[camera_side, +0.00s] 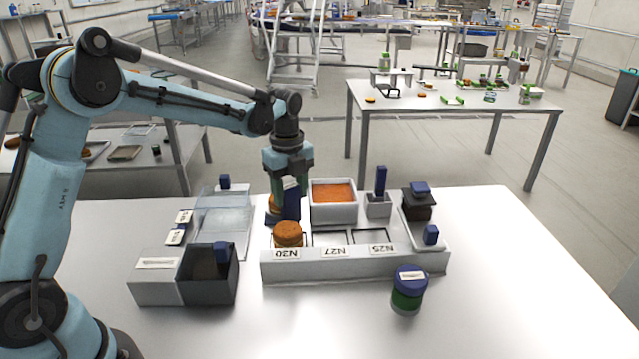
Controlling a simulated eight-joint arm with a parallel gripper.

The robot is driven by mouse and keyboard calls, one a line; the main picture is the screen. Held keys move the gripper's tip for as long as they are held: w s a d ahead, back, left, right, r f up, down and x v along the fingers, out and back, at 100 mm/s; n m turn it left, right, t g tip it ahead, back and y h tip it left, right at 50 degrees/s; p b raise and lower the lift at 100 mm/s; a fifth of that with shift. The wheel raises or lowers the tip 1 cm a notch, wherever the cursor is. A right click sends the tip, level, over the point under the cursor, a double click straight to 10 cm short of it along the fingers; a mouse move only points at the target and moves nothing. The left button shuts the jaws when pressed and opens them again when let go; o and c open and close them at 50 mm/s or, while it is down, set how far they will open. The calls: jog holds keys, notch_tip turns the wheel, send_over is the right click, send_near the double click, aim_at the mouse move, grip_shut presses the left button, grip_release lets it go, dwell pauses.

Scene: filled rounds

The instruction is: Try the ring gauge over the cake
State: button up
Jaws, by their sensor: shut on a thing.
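An orange-brown round cake (288,231) sits in the left compartment of the white tray (340,268), behind a label that seems to read N30. My gripper (289,186) points down just behind this cake and is shut on a dark blue upright piece (291,208), which seems to be the ring gauge's handle. The ring itself cannot be made out. An orange round edge with blue around it (272,206) shows to the left of the blue piece, partly hidden by it. I cannot tell whether the ring is around something there.
A white box with orange filling (333,193) stands right of my gripper, beside a small holder with a blue handle (381,182). A dark item with a blue top (419,203) is at right. A blue-lidded green jar (408,290) and grey bins (207,275) stand in front.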

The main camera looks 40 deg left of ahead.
jog(key=shift+r, duration=4.7)
